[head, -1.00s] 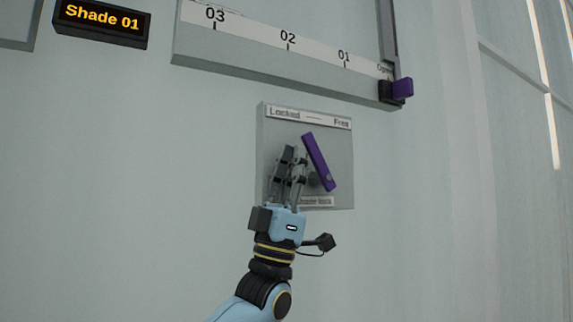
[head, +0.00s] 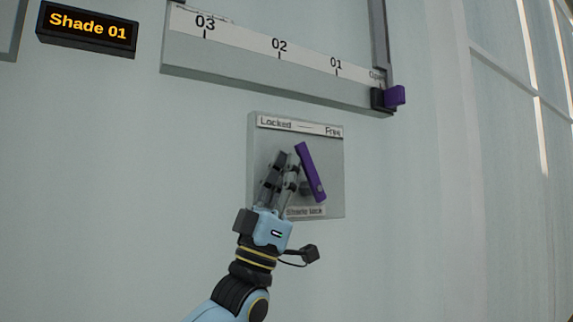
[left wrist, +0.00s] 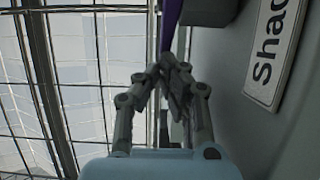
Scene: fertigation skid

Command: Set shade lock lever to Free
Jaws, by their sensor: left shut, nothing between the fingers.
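The purple shade lock lever (head: 310,172) is on a grey wall panel (head: 334,165) marked Locked at the left and Free at the right. The lever tilts, its upper end leaning left, below the gap between the two words. My left gripper (head: 286,162) is shut and empty, in front of the panel just left of the lever; I cannot tell whether it touches it. In the left wrist view the shut fingertips (left wrist: 172,75) are close to a purple strip of the lever (left wrist: 171,22). The fingers hide part of the panel. My right gripper is not in view.
Above the panel is a scale rail (head: 270,62) with a purple-tabbed slider (head: 394,95) at its right end. A Shade 01 display (head: 87,28) is at the upper left. The wall left of the panel is clear. Glazing (head: 520,110) stands at the right.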

